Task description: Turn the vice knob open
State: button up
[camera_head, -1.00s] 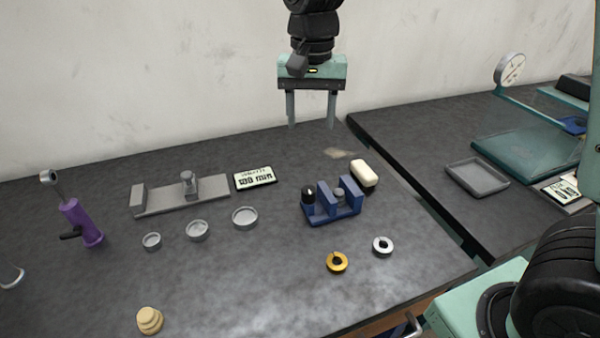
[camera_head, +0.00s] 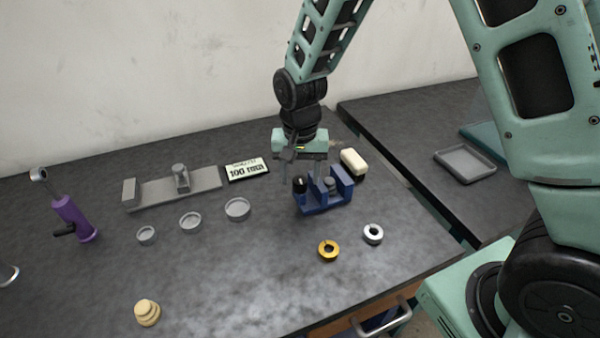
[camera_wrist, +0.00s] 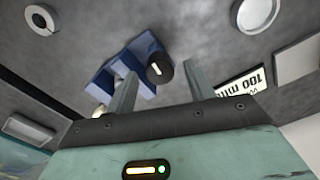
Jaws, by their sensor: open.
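The small blue vice (camera_head: 327,203) stands on the dark bench, right of the middle. Its black knob (camera_head: 299,186) with a white mark is at the vice's left end. My gripper (camera_head: 301,178) points down at the knob end of the vice, with its fingers apart and nothing held. In the wrist view the knob (camera_wrist: 159,69) shows between the two fingertips (camera_wrist: 160,72), and the vice body (camera_wrist: 103,80) is partly behind the left finger. I cannot tell whether the fingertips are level with the knob or still above it.
A white-topped block (camera_head: 353,161) stands close behind the vice. A display (camera_head: 246,170) and a grey rail fixture (camera_head: 150,192) lie to the left. A gold ring (camera_head: 328,251) and a silver ring (camera_head: 373,234) lie in front. The bench's front middle is clear.

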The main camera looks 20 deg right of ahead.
jog(key=shift+f, duration=0.3)
jog(key=c, duration=1)
jog(key=shift+o, duration=0.2)
